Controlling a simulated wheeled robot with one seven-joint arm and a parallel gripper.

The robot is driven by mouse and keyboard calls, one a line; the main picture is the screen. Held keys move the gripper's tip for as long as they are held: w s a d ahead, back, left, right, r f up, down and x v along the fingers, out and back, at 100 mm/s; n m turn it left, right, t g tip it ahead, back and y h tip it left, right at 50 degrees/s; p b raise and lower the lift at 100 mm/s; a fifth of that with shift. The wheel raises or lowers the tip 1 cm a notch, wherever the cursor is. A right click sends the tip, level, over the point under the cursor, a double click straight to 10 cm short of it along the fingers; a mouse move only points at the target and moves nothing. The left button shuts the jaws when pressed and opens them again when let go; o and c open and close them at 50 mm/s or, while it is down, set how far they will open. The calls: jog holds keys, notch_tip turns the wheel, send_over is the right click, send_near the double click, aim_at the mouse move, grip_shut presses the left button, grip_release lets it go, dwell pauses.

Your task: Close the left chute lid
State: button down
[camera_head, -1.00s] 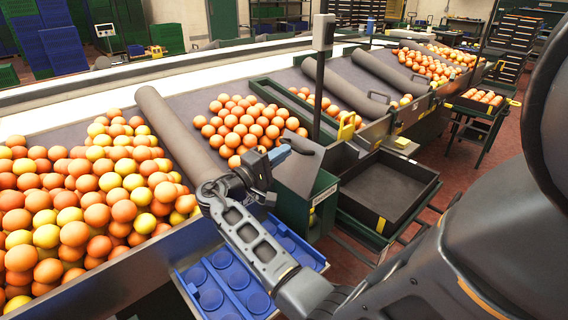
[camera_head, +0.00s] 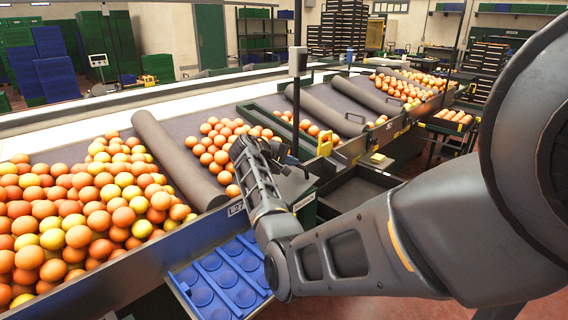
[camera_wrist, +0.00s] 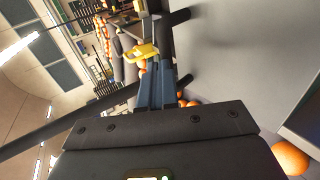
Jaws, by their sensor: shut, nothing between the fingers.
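My gripper (camera_head: 290,158) is shut and empty, above the grey panel (camera_head: 291,187) at the lower end of the left chute. In the wrist view its blue fingers (camera_wrist: 157,84) are together. A yellow handle-like bracket (camera_head: 325,143) stands just right of my gripper in the head view; a yellow handle (camera_wrist: 141,51) shows just beyond the fingertips in the wrist view. I cannot tell whether the fingers touch it. I cannot make out the left chute lid clearly as a separate part; my arm hides part of this area.
Oranges (camera_head: 92,205) fill the sorting bed at left, beside a grey roller-like divider (camera_head: 178,160). A blue tray (camera_head: 222,280) is below my forearm. A dark bin (camera_head: 356,192) lies right of the chute end. A thin post (camera_head: 297,100) rises behind my gripper.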

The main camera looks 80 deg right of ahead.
aim_at(294, 176)
jog(key=shift+s+d+f+b, duration=0.3)
jog(key=shift+d+f, duration=0.15)
jog(key=shift+f, duration=0.2)
jog(key=shift+s+d+f+b, duration=0.25)
jog(key=shift+d+f, duration=0.15)
jog(key=shift+f, duration=0.3)
jog(key=r+p, duration=0.1)
jog(key=a+r+p, duration=0.1)
jog(key=w+r+p, duration=0.1)
jog(key=shift+a+r, duration=0.2)
jog(key=shift+r, duration=0.1)
jog(key=w+a+r+b, duration=0.1)
jog(key=w+a+r, duration=0.2)
jog(key=a+r, duration=0.2)
notch_tip(294, 176, up, 3)
jog(key=shift+r, duration=0.15)
jog(key=shift+a, duration=0.15)
